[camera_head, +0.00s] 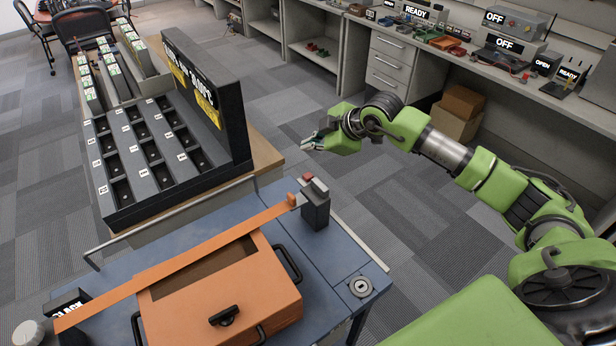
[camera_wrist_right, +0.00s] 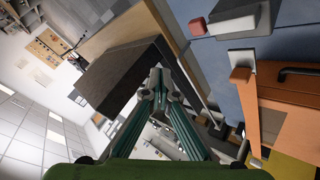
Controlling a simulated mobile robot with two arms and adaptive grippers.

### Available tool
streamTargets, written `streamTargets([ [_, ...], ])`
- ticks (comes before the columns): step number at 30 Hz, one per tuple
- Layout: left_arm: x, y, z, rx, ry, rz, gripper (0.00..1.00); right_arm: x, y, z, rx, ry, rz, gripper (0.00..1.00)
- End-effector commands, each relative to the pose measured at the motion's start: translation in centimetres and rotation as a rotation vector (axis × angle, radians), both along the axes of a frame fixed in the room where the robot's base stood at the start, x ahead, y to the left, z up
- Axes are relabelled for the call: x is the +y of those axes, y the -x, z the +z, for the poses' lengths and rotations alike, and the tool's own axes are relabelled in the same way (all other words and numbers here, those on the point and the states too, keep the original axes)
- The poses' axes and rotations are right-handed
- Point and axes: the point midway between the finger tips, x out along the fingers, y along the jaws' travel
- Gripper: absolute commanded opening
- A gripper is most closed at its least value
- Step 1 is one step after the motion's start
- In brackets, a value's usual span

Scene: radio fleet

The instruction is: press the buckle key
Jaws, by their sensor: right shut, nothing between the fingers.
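A dark buckle post (camera_head: 315,212) with a grey top piece stands at the far corner of the blue cart. A small red block (camera_head: 308,177), which looks like the buckle key, shows beside the grey top; it also shows in the right wrist view (camera_wrist_right: 198,26). An orange strap (camera_head: 200,252) runs over the orange case (camera_head: 255,300) and ends in an orange tab (camera_head: 292,199) at the post. My right gripper (camera_head: 308,145) is shut and empty, in the air beyond the post and apart from it; its fingers show in the right wrist view (camera_wrist_right: 158,78). My left gripper is not in view.
A black sorting rack (camera_head: 235,125) with a tall sign panel stands left of the post. A thin metal rail (camera_head: 175,215) runs along the cart's far edge. A round fitting (camera_head: 361,287) sits on the cart's right. Open carpet lies beyond; a workbench stands at the back right.

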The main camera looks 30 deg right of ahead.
Motion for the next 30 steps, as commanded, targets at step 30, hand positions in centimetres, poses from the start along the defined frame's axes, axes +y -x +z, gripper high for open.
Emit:
streamTargets([
  [30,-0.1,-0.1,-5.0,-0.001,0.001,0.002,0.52,0.0,0.0,-7.4,0.000,0.000,0.000,0.00],
])
